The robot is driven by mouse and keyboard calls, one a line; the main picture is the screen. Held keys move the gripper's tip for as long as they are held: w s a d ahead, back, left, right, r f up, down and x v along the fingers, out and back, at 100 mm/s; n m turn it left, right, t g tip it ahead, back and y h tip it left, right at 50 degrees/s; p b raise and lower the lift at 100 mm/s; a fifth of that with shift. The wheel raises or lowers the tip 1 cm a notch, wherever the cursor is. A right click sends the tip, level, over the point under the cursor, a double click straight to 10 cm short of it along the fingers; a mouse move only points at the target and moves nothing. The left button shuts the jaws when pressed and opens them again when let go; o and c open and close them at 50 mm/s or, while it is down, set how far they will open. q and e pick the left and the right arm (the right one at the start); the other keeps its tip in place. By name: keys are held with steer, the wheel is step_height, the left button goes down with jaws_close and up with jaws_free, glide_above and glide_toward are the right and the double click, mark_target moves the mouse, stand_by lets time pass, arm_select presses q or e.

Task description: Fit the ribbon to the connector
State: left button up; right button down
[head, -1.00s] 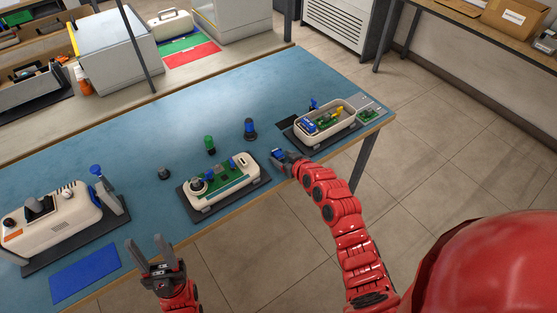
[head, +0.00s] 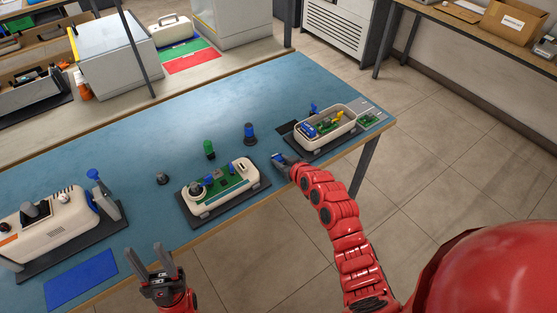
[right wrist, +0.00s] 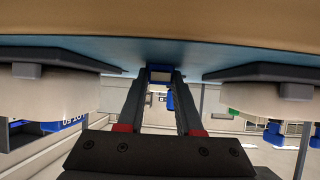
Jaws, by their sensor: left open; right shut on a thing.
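A cream device with a green circuit board (head: 226,186) stands on a dark base at the middle of the blue bench. My right gripper (head: 278,158) is just right of it, low by the bench's front edge. In the right wrist view, the right gripper (right wrist: 159,76) is shut on a small blue piece (right wrist: 159,68) with a pale middle. I cannot tell whether this piece is the ribbon, and the connector is too small to make out. My left gripper (head: 145,249) is open and empty in front of the bench, its fingers pointing up.
A cream tray (head: 345,130) with small parts stands at the right end. A green-topped post (head: 209,148) and a blue-topped post (head: 249,132) stand behind the middle device. Another cream device (head: 62,240) and a blue mat (head: 80,281) are at left.

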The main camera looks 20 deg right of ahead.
steer(key=shift+r, duration=0.4)
stand_by(0.4)
steer(key=shift+r, duration=0.1)
steer(key=shift+r+p, duration=1.2)
steer(key=shift+r, duration=1.25)
steer(key=c, duration=1.2)
jaws_free()
steer(key=shift+c, duration=0.2)
jaws_close()
